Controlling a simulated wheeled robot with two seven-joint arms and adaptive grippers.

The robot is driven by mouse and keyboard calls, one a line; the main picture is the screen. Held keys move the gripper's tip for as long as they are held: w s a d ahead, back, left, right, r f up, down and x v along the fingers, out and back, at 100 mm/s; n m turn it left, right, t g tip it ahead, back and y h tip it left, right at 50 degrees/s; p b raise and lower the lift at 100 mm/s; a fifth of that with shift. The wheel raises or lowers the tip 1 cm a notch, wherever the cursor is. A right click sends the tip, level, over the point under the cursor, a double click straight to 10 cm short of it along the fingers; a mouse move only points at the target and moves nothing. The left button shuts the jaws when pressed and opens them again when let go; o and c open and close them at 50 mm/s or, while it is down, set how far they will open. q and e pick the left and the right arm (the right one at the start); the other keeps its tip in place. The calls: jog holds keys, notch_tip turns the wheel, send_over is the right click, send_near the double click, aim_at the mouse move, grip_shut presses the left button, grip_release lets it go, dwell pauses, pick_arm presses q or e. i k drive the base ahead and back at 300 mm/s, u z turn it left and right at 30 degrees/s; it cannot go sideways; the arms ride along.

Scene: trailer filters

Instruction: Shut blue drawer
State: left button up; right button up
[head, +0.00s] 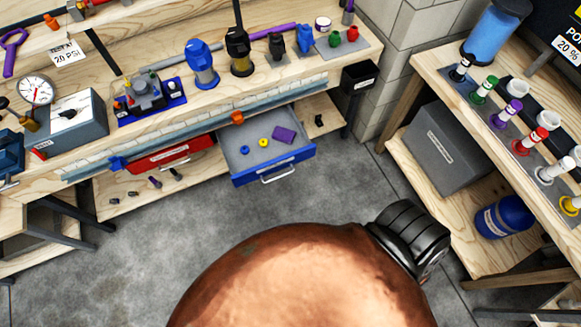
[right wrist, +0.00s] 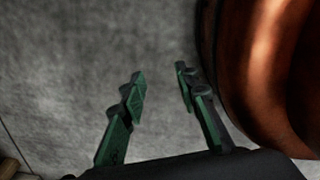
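The blue drawer (head: 274,168) is pulled out from under the workbench in the head view, with a metal handle on its front. Inside it lie a purple block (head: 284,135), a yellow ring (head: 263,142) and a small blue piece (head: 244,150). My right gripper (right wrist: 160,82) shows in the right wrist view, with its two green fingers apart and nothing between them. It is over the grey floor, beside a copper-coloured rounded body. Neither gripper shows in the head view, so their distance from the drawer cannot be told. My left gripper is not in view.
A red drawer (head: 172,154) sits left of the blue one. The workbench (head: 330,68) above carries filters, a gauge and tools. At right stands a second bench (head: 425,62) with a grey bin (head: 446,150) below.

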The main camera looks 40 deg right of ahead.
aim_at(260, 162)
jog(key=z, duration=1)
jog(key=k, duration=0.15)
jog(key=u, duration=0.05)
